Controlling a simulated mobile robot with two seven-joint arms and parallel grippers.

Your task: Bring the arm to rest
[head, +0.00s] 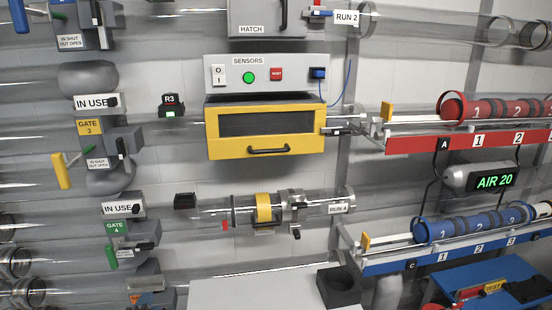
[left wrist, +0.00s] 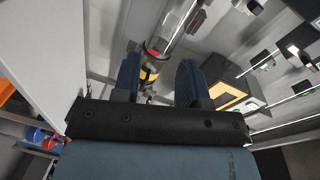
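My left gripper (left wrist: 159,78) shows in the left wrist view, with its two blue fingers apart and nothing between them. A clear tube with a yellow band (left wrist: 150,75) lies beyond the fingers, apart from them as far as I can tell. In the head view neither gripper can be made out. The same kind of tube there, marked RUN 4, has a yellow collar (head: 264,207) and runs level along the wall. My right gripper is in neither view.
A yellow-framed drawer (head: 265,147) sits under the sensors panel (head: 265,75). Red (head: 420,144) and blue (head: 420,262) racks holding carriers jut out at right. Gate levers stand at left. A pale surface (head: 250,295) and a dark block (head: 338,285) are at the bottom.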

